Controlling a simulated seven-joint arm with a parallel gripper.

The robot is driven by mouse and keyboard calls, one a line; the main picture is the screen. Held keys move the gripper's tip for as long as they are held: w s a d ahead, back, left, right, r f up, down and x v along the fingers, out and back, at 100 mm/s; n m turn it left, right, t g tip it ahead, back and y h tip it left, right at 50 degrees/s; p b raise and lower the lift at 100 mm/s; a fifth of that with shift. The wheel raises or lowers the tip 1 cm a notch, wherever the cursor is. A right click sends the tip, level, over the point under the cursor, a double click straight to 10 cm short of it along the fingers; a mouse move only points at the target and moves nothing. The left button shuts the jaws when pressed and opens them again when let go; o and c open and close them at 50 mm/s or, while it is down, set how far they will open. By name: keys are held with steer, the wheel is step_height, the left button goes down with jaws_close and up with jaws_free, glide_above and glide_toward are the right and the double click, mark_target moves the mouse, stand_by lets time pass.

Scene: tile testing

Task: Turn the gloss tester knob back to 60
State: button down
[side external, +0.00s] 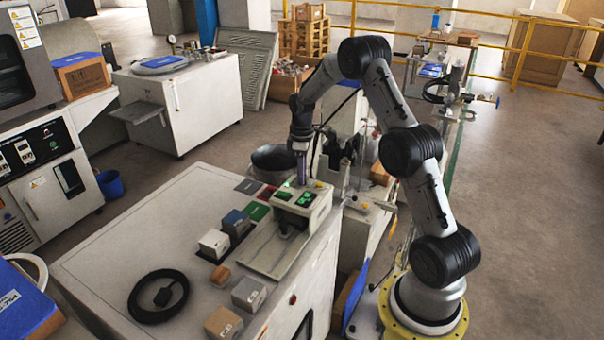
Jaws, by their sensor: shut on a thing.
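The gloss tester (318,214) is a pale boxy instrument with lit green displays, standing near the right edge of the grey bench. My gripper (301,182) points straight down at the top of the tester, toward its back left. Its fingers are shut on the tester's knob, which is small and mostly hidden by them here. The knob's markings and its setting cannot be read at this distance.
Small coloured tiles (256,211) lie left of the tester. Several small blocks (214,243) stand in front of it. A black cable coil (158,294) lies on the bench top (110,245). A dark round pan (278,158) sits behind the tester.

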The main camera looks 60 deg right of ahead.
steer(key=m, duration=0.4)
steer(key=shift+r, duration=0.1)
steer(key=m, duration=0.4)
steer(key=shift+m, duration=0.3)
steer(key=m, duration=0.4)
steer(key=shift+m, duration=2.2)
steer(key=c, duration=0.6)
jaws_free()
